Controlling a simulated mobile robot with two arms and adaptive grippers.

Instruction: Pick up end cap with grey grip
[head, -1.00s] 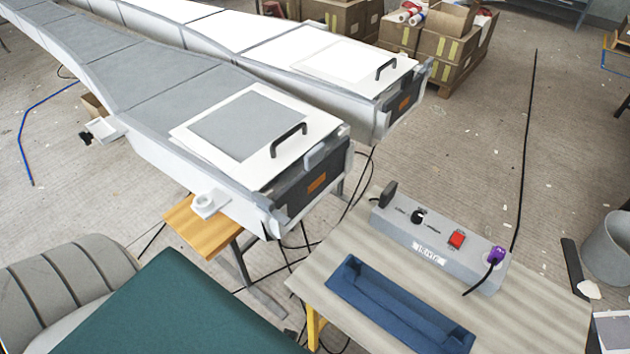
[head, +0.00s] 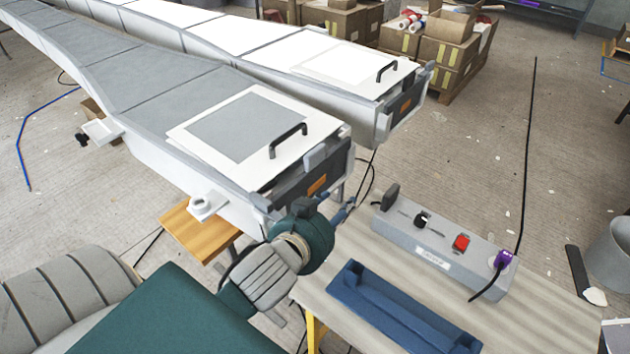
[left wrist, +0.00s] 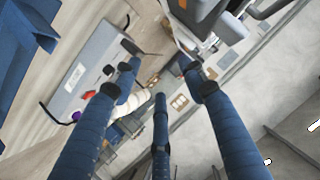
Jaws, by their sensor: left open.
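The near mould's end is closed by a dark end cap (head: 330,178) with an orange label and a light grey grip (head: 316,156) at its top edge. My left gripper (head: 345,208) is just below and right of this cap, with its blue fingers pointing right, apart from the grip. In the left wrist view its blue fingers (left wrist: 160,85) are spread with nothing between them. The mould's end shows at the top of that view, cut off. The far mould has a similar dark end cap (head: 402,104) with an orange label. My right gripper is not in view.
A table (head: 350,240) at the lower right holds a grey control box (head: 440,240) with a red switch and a purple plug, and a blue tray (head: 400,312). Cables run on the floor. A wooden stool (head: 200,232) stands under the near mould. Boxes (head: 445,52) stand behind.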

